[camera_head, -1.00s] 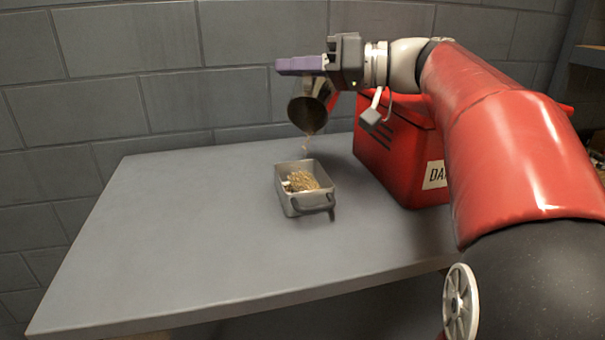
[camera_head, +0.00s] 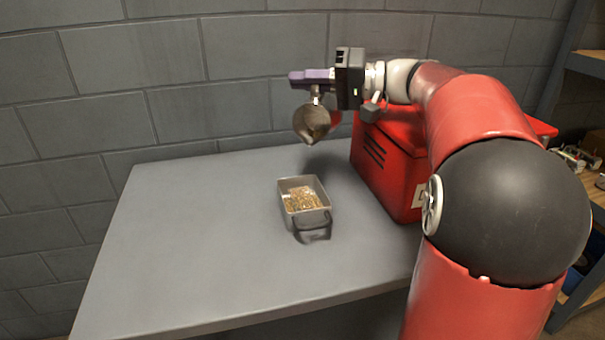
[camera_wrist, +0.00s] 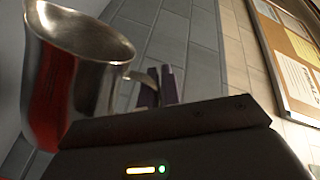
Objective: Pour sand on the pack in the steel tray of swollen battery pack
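The steel tray (camera_head: 288,184) stands on the grey table, with a wire-like handle at its near end. Tan sand (camera_head: 304,198) lies in it; the pack is mostly covered, and I cannot make out its shape. My gripper (camera_head: 308,77) is behind and above the tray, shut on the handle of a metal pitcher (camera_head: 311,122). The pitcher is tilted, its mouth facing the camera, with some brownish sand seen inside. No stream falls from it. In the wrist view the pitcher (camera_wrist: 80,75) shows at left, its handle at my gripper's fingers (camera_wrist: 163,86).
A red box (camera_head: 390,165) stands on the table right of the tray, close under my arm. The table (camera_head: 180,240) is clear at left and front. A grey block wall (camera_head: 230,50) rises behind. Shelves (camera_head: 585,170) stand at far right. A notice board (camera_wrist: 292,50) shows in the wrist view.

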